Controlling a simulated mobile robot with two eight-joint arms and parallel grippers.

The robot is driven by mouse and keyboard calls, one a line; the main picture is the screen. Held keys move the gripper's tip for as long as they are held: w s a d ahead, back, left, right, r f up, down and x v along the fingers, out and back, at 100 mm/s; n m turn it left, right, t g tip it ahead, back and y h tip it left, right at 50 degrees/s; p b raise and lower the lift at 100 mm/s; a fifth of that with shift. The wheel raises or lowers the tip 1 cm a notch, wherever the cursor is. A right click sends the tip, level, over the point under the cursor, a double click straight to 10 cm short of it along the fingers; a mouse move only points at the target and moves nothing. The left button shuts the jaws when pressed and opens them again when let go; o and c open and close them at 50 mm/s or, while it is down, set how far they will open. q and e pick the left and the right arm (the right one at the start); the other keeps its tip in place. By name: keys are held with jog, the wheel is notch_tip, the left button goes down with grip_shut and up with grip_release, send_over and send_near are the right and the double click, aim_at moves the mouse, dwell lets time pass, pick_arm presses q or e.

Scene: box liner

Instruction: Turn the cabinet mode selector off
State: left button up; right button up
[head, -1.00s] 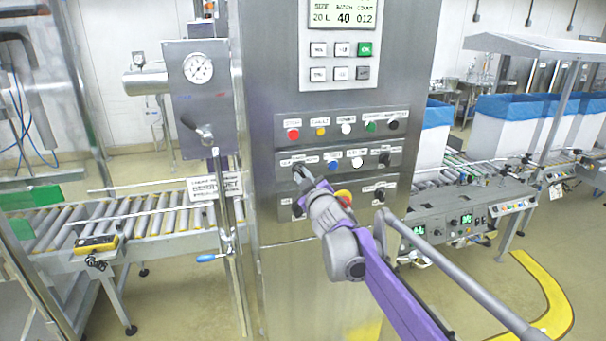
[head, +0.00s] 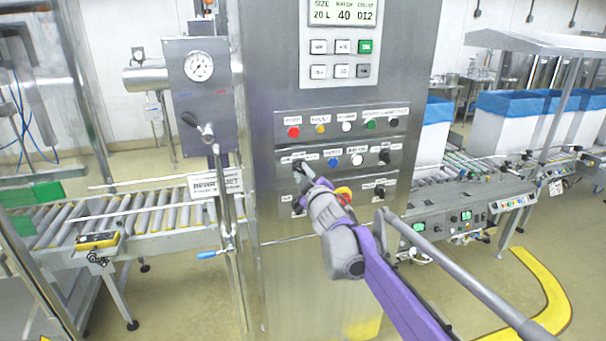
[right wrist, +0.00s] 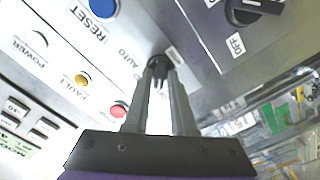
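The cabinet mode selector is a small black knob (right wrist: 158,64) with an AUTO mark beside it in the right wrist view. In the head view it sits at the left end of the second control row (head: 340,160), mostly hidden by my fingers. My right gripper (right wrist: 159,80) has its two fingertips close together at the knob, with the dark handle between them. The right gripper also shows in the head view (head: 304,174), reaching the panel from the lower right. The knob's exact pointing direction is hard to tell. My left gripper is not in view.
A blue RESET button (right wrist: 100,6) and another black selector (right wrist: 252,10) with an OFF mark are near. A red-and-yellow emergency button (head: 343,195) sits just below, close to my wrist. A valve pipe with a blue handle (head: 212,254) stands left of the cabinet (head: 310,270).

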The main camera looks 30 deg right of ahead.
jog(key=shift+o, duration=1.3)
jog(key=shift+s, duration=0.1)
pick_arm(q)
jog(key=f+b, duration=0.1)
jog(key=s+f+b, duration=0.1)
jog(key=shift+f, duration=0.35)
pick_arm(e)
jog(key=v, duration=1)
jog(key=shift+s, duration=0.3)
jog(key=shift+a, duration=0.2)
